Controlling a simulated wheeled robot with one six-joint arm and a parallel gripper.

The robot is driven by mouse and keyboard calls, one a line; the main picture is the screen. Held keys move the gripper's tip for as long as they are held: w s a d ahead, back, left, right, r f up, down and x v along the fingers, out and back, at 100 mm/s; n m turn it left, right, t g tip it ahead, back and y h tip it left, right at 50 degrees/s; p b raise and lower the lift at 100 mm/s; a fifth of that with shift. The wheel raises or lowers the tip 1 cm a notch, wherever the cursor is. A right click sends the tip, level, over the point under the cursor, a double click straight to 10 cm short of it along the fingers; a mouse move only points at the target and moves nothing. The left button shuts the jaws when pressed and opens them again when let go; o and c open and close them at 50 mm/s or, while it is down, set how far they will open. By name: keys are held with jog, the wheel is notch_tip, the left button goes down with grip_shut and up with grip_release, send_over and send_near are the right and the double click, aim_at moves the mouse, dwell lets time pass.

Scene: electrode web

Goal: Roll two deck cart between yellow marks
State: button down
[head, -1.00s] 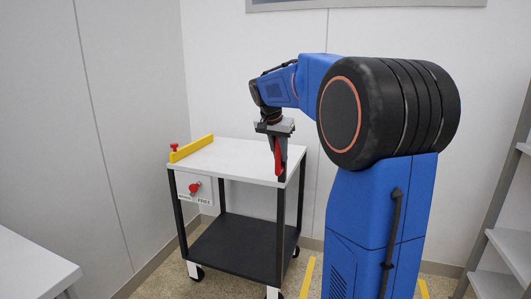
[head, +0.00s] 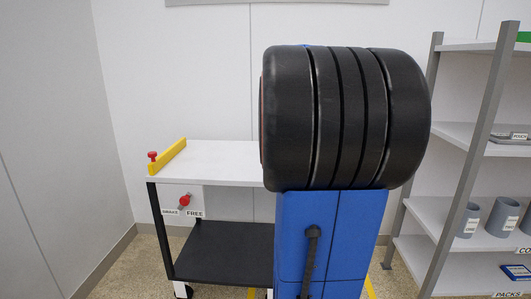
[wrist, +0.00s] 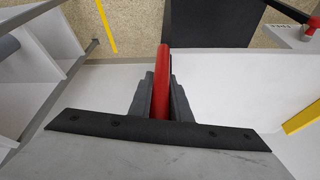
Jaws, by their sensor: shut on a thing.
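The two-deck cart has a white top (head: 205,155), a black lower deck (head: 225,250) and dark posts. It stands left of my arm in the head view, its right part hidden. A red brake knob (head: 184,201) sits on its front panel, beside a FREE label (head: 194,214). In the wrist view my gripper (wrist: 160,92) is shut on a red handle (wrist: 162,65) at the cart's edge. The head view hides the gripper behind my arm. Yellow floor marks show beside my arm's base, one at left (head: 251,293) and one at right (head: 371,289); one shows in the wrist view (wrist: 107,27).
A grey shelf rack (head: 465,150) with cups and labels stands close on the right. White walls (head: 200,70) close the back and left. Some floor is free left of the cart.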

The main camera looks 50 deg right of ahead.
jog(key=s+d, duration=1.4)
jog(key=s, duration=0.4)
jog(key=s+d, duration=1.4)
jog(key=s, duration=0.3)
jog(key=shift+s, duration=0.4)
jog(key=c, duration=1.6)
grip_release()
jog(key=shift+c, duration=0.2)
jog(key=shift+a+r, duration=0.1)
jog(key=shift+r, duration=0.05)
jog(key=v, duration=1.7)
